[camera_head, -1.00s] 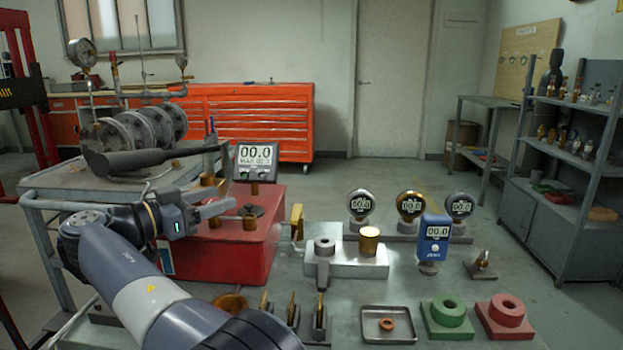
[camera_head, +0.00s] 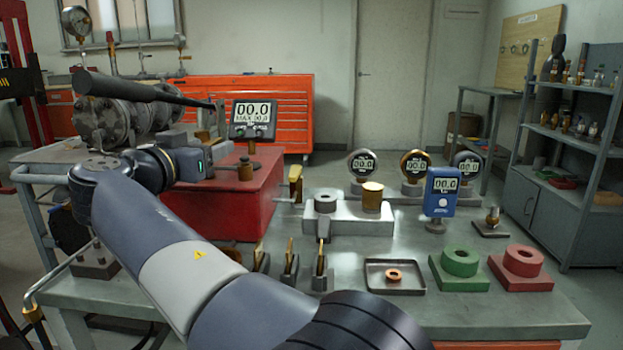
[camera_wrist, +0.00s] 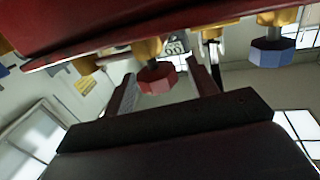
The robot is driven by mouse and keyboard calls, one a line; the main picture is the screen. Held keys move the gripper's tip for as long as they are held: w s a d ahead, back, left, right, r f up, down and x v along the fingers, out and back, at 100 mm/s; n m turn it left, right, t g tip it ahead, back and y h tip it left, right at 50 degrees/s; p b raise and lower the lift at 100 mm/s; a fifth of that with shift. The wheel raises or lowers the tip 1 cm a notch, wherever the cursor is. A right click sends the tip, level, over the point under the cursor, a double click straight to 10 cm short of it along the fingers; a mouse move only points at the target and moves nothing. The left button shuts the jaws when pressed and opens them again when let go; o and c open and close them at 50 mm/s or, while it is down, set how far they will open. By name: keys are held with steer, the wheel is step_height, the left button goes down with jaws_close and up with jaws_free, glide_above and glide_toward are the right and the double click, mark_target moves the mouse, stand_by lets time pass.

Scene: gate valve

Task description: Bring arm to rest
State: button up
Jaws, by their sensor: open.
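My arm (camera_head: 185,265) reaches from the lower right of the head view up and left over the bench. In the wrist view my gripper (camera_wrist: 166,82) shows two dark fingers standing apart. A red hexagonal piece (camera_wrist: 158,78) appears between them in that view; I cannot tell whether it touches either finger. Nothing is clearly held.
A valve with a long dark bar (camera_head: 140,88) is at the left. Gauges (camera_head: 415,166), a blue meter (camera_head: 441,192), a tray (camera_head: 394,290) and green (camera_head: 459,262) and red blocks (camera_head: 521,262) occupy the bench.

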steer(key=n+y+b, duration=0.1)
steer(key=n+y, duration=0.1)
steer(key=y, duration=0.1)
steer(key=shift+d+t+y, duration=0.1)
steer(key=shift+t+y, duration=0.3)
steer(key=shift+n+y, duration=2)
steer(key=shift+y, duration=0.8)
steer(key=shift+n+g+y+p, duration=0.4)
steer(key=shift+n+y, duration=0.1)
steer(key=shift+y, duration=0.2)
steer(key=shift+f+n+g+y, duration=0.15)
steer(key=shift+n+g+y, duration=0.45)
steer(key=shift+y, duration=0.4)
steer(key=shift+s+a+n+g+y+p, duration=0.1)
steer(key=shift+a+n+g+y+p, duration=0.25)
steer(key=shift+n+y+p, duration=0.55)
